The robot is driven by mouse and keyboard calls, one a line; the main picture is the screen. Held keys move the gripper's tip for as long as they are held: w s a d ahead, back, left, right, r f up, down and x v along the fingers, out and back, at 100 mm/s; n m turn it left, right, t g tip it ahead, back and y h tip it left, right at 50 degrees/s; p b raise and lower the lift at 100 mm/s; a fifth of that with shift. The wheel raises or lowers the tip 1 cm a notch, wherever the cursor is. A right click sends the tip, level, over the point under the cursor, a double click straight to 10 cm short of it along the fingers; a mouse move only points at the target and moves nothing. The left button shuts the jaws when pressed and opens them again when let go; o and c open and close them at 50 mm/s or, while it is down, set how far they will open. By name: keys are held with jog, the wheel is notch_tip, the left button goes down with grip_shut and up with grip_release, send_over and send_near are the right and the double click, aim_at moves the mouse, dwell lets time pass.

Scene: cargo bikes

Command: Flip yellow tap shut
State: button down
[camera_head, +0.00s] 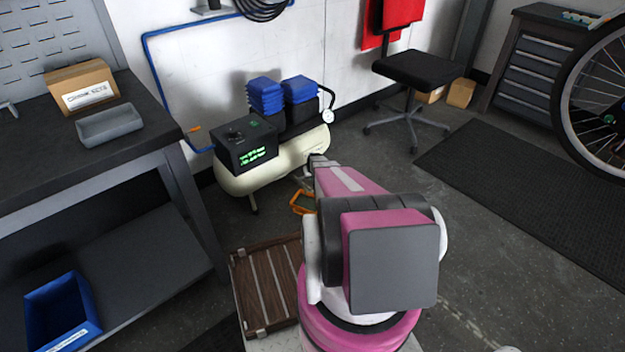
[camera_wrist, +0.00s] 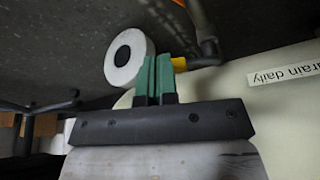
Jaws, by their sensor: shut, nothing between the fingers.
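In the wrist view my gripper (camera_wrist: 156,78) has its two green fingers shut, with nothing between them. The yellow tap (camera_wrist: 180,64) shows as a small yellow piece just right of the fingertips, joined to a dark pipe fitting (camera_wrist: 207,50). The fingers hide part of it, and I cannot tell whether they touch it. The cream tank (camera_wrist: 262,92) with a "drain daily" label (camera_wrist: 285,74) lies to the right. In the head view the tank (camera_head: 245,181) stands by the wall with my arm reaching to it; the tap cannot be made out there.
A white wheel (camera_wrist: 127,61) is close left of my fingers. An orange part (camera_head: 301,203) is low in front of the tank. A workbench (camera_head: 160,128) stands left; open floor (camera_head: 400,185) lies right.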

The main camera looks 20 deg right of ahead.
jog(key=shift+w+d+n+y, duration=0.25)
jog(key=shift+w+n, duration=0.4)
jog(key=shift+w+d+n+y, duration=0.25)
jog(key=shift+w+n, duration=0.4)
jog(key=shift+s+a, duration=0.1)
jog(key=shift+s, duration=0.1)
jog(key=shift+s+a, duration=0.35)
jog(key=shift+s, duration=0.2)
jog(key=shift+s, duration=0.1)
